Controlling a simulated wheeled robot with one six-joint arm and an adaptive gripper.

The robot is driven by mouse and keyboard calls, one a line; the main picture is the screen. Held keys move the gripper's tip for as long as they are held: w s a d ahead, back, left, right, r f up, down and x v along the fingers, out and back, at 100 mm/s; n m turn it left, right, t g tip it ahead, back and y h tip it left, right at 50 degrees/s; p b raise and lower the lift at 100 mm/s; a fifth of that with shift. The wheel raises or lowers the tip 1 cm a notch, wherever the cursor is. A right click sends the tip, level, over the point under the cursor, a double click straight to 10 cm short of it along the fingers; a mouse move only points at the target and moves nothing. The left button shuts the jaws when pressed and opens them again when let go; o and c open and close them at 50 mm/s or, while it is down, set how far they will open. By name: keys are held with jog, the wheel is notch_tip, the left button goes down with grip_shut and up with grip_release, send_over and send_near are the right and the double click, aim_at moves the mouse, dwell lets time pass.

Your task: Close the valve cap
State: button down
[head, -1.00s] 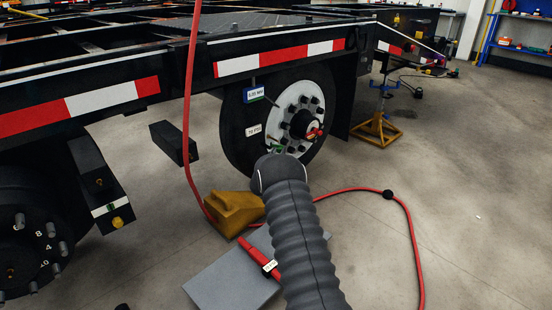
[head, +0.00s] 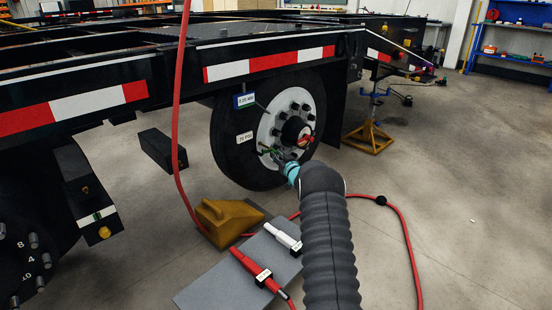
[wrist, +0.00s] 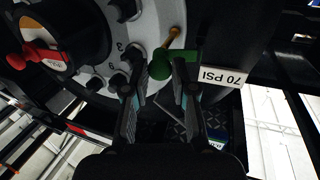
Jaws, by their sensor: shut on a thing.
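The green valve cap (wrist: 160,66) is between the fingertips of my gripper (wrist: 161,80) in the wrist view, with a green part also showing behind the right finger. The brass valve stem (wrist: 175,36) runs down to the cap. I cannot tell whether the cap is fully seated on it. In the head view my gripper (head: 281,160) is at the lower front of the wheel (head: 270,110), shut on the cap. A bit of green (head: 265,152) shows just left of the fingers. My arm hides part of the area below.
A tag reading 70 PSI (wrist: 220,76) hangs near the valve. Red hub handles (wrist: 35,52) and lug nuts are close by. A yellow chock (head: 230,218) and a grey board (head: 215,285) with a red tool (head: 250,264) and a white tool (head: 283,237) lie below. A red hose (head: 178,120) hangs left.

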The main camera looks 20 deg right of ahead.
jog(key=shift+w+d+n+g+y, duration=0.15)
jog(key=shift+w+d+n+y, duration=0.1)
jog(key=shift+n+y, duration=0.45)
jog(key=shift+w+d+n+g+y, duration=0.15)
jog(key=shift+w+n+y, duration=0.25)
jog(key=shift+y, duration=0.5)
jog(key=shift+w+d+n+g+y, duration=0.1)
jog(key=shift+w+d+n+y, duration=0.1)
jog(key=shift+n+y, duration=0.5)
jog(key=shift+y, duration=0.3)
jog(key=c, duration=0.9)
grip_release()
jog(key=shift+c, duration=0.2)
jog(key=v, duration=1.2)
